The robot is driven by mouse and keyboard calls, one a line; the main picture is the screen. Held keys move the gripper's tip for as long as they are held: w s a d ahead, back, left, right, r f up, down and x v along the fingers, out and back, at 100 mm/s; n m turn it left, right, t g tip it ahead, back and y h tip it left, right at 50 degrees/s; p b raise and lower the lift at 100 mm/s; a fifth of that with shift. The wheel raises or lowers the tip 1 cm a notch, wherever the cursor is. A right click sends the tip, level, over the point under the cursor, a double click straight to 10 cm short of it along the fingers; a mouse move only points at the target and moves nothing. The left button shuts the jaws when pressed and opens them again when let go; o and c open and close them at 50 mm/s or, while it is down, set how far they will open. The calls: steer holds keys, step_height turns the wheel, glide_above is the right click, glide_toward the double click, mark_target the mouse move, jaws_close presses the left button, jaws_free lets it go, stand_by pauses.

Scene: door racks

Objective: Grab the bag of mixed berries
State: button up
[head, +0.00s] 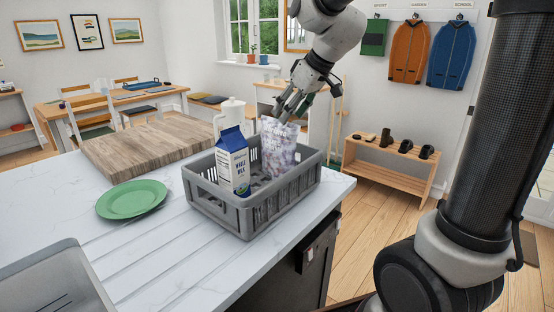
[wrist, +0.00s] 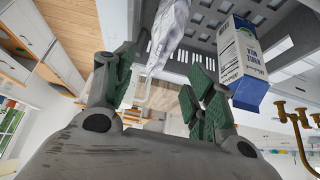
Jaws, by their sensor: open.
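The bag of mixed berries (head: 278,152), pale with a purple berry print, stands upright in the right part of the grey basket (head: 244,218). My gripper (head: 291,108) is open, just above the bag's top edge. In the wrist view the pale bag (wrist: 168,32) reaches in between the two green-padded fingers of my gripper (wrist: 164,68). A gap shows on the right finger's side; I cannot tell whether the left finger touches the bag. The bag's lower part is hidden by the basket wall.
A blue and white milk carton (head: 233,163) stands in the basket, left of the bag, and close to the right finger in the wrist view (wrist: 243,62). A white jug (head: 231,114) stands behind the basket. A green plate (head: 131,199) and wooden board (head: 145,145) lie left.

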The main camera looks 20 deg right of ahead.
mark_target(280, 124)
steer(key=x, duration=0.7)
steer(key=shift+w+a+f, duration=0.2)
steer(key=shift+w+f, duration=0.05)
steer(key=shift+w, duration=0.05)
steer(key=shift+r, duration=0.1)
jaws_close()
